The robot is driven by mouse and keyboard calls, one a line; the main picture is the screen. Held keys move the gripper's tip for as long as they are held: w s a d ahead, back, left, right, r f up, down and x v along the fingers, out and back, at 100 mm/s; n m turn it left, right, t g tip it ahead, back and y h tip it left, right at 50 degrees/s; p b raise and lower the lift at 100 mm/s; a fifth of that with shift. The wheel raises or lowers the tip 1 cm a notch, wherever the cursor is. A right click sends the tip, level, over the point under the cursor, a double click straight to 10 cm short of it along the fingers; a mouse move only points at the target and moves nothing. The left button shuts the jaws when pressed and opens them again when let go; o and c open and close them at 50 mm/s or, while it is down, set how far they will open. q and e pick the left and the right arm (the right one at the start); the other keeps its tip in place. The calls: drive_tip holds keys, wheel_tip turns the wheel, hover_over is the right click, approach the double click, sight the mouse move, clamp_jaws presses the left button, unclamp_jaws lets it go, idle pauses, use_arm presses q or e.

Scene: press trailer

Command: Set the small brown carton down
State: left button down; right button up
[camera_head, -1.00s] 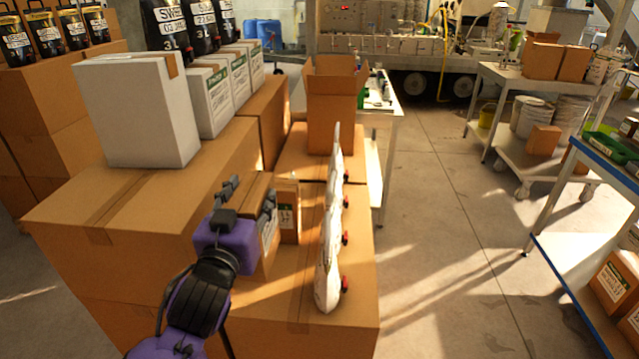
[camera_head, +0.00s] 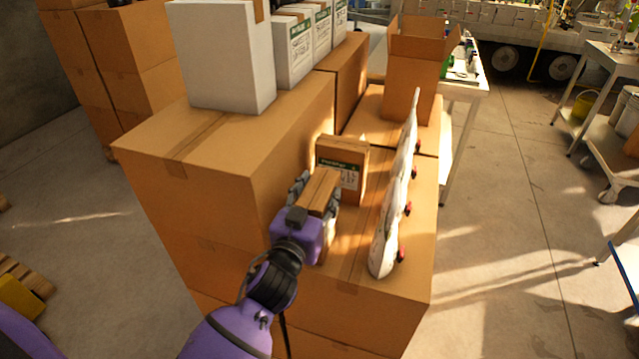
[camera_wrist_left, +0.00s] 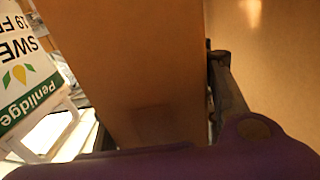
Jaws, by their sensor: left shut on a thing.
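My left gripper (camera_head: 313,203) is shut on a small brown carton (camera_head: 321,186), with a finger on each side of it. The carton is upright, low over the large brown box (camera_head: 352,262); I cannot tell whether its base touches the top. In the left wrist view the carton (camera_wrist_left: 140,70) fills the middle, and a dark finger (camera_wrist_left: 226,90) lies along its right side. Another small brown carton (camera_head: 342,166) with a green and white label stands just behind it. My right gripper is not in view.
White pouches (camera_head: 396,200) with red caps stand in a row to the right, near the box edge. A taller brown box (camera_head: 215,150) rises at the left with white cartons (camera_head: 222,60) on it. An open brown box (camera_head: 412,85) stands behind. Some box top is bare in front.

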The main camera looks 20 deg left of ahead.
use_arm(q)
drive_tip(key=shift+r, duration=0.25)
drive_tip(key=shift+f, duration=0.15)
drive_tip(key=c, duration=1)
unclamp_jaws()
drive_tip(key=shift+f, duration=0.15)
drive_tip(key=shift+o, duration=0.8)
